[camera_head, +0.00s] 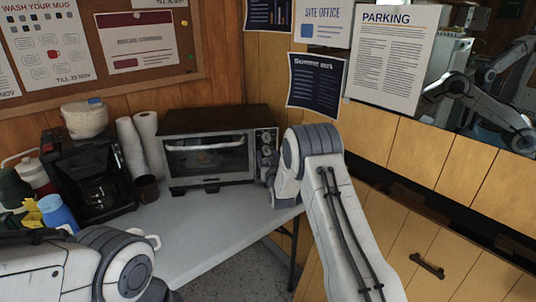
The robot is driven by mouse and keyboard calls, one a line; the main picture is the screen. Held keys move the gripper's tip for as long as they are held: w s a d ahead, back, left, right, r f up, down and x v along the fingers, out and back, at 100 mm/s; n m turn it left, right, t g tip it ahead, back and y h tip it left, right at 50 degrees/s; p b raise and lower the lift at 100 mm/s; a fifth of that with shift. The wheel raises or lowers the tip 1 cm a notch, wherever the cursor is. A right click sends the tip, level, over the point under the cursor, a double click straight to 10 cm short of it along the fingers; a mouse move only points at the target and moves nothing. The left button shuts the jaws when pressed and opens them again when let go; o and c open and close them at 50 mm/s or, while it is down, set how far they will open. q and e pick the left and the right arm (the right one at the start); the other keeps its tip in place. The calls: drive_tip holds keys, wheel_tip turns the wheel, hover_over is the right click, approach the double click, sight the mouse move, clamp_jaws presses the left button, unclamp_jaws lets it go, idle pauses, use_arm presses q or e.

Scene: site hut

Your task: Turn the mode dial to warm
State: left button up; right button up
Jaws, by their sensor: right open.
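The toaster oven (208,120) stands at the back of the grey table, with a glass door and a handle across its top. Its control panel is at the right end of its front, with round dials (266,138) one above another. Labels are too small to read, so I cannot tell which is the mode dial or where it points. My right gripper (270,174) is open, small and partly hidden by its wrist, close in front of the lower panel. I cannot tell whether it touches a dial. My left arm is at the lower left; its gripper is out of view.
A black coffee maker (92,178), paper rolls (148,138), a dark mug (147,188) and a blue bottle (57,213) stand left of the oven. The table (205,222) is clear in front of it. Wooden drawers (430,240) stand at right.

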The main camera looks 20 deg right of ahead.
drive_tip(key=shift+w+d, duration=0.1)
drive_tip(key=shift+w, duration=0.45)
clamp_jaws()
